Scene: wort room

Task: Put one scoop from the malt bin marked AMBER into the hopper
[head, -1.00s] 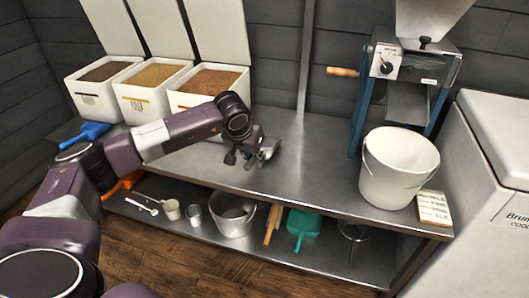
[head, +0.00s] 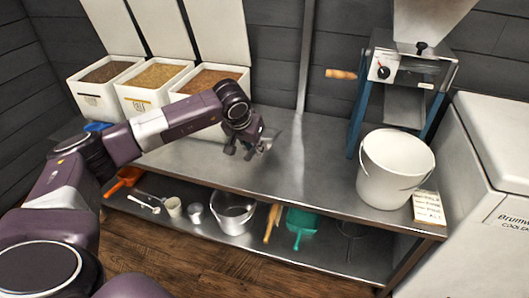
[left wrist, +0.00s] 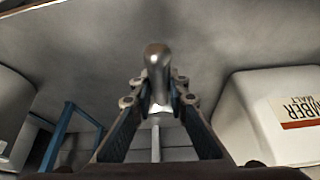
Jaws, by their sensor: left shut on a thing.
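My left gripper (head: 240,149) is shut on a metal scoop (head: 264,144), held above the steel counter in front of the bins. In the left wrist view the scoop's rounded metal handle (left wrist: 158,75) stands between the fingers. I cannot tell whether the scoop holds grain. A white bin with a label reading AMBER MALT (left wrist: 290,112) is at the right of the left wrist view. In the head view three open bins stand at the back left; my arm covers the front of the right one (head: 240,84). The pale hopper (head: 432,18) tops the mill (head: 412,68). My right gripper is out of view.
A white bucket (head: 394,170) and a small card sign (head: 428,207) stand at the counter's right. A white cooler (head: 495,170) is beyond. The mid counter (head: 305,160) is clear.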

